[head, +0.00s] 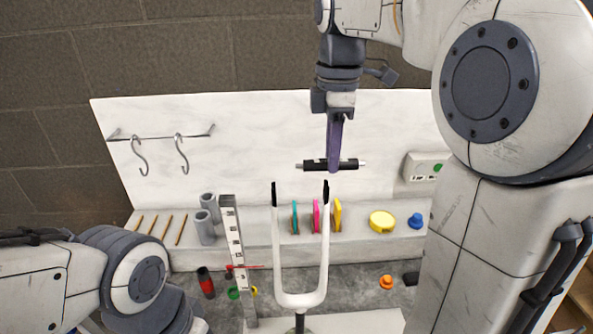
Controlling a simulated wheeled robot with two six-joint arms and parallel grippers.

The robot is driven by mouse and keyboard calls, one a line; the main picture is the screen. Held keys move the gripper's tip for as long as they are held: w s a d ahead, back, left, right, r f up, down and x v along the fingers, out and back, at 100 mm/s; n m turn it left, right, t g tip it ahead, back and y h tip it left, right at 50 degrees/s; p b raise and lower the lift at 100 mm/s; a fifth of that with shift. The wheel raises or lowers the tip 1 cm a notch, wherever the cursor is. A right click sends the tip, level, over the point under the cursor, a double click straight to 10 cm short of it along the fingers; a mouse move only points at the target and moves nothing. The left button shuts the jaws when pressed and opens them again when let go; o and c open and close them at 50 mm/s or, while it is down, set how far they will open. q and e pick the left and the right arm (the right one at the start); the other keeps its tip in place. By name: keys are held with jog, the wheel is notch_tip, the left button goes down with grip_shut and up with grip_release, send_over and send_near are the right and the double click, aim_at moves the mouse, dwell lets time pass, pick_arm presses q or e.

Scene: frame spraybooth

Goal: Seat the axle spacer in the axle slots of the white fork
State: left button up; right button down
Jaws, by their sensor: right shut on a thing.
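The axle spacer (314,164) is a black rod with thin silver ends, held roughly level. My right gripper (334,158) points down and is shut on it near the rod's middle. The white fork (300,300) stands upright in the middle of the head view, its two prongs pointing up with black slotted tips. The spacer appears above the prong tips and apart from them, a little to the right of the fork's centre. The slots are too small to make out. My left arm shows at the lower left, but its gripper is out of view.
A tall measuring post (234,245) with a red pointer stands left of the fork. A ledge behind carries grey cylinders (205,228), coloured discs (317,216), a yellow tub (382,221) and a blue knob (415,220). Hooks (140,155) hang on the white back panel.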

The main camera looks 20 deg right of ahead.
jog(key=w+a+f+p, duration=0.3)
jog(key=w+a+f, duration=0.1)
jog(key=f, duration=0.4)
jog(key=shift+w, duration=0.25)
jog(key=c, duration=0.8)
grip_release()
jog(key=shift+f, duration=0.1)
jog(key=shift+c, duration=0.2)
jog(key=shift+o, duration=0.6)
jog(key=shift+w, duration=0.1)
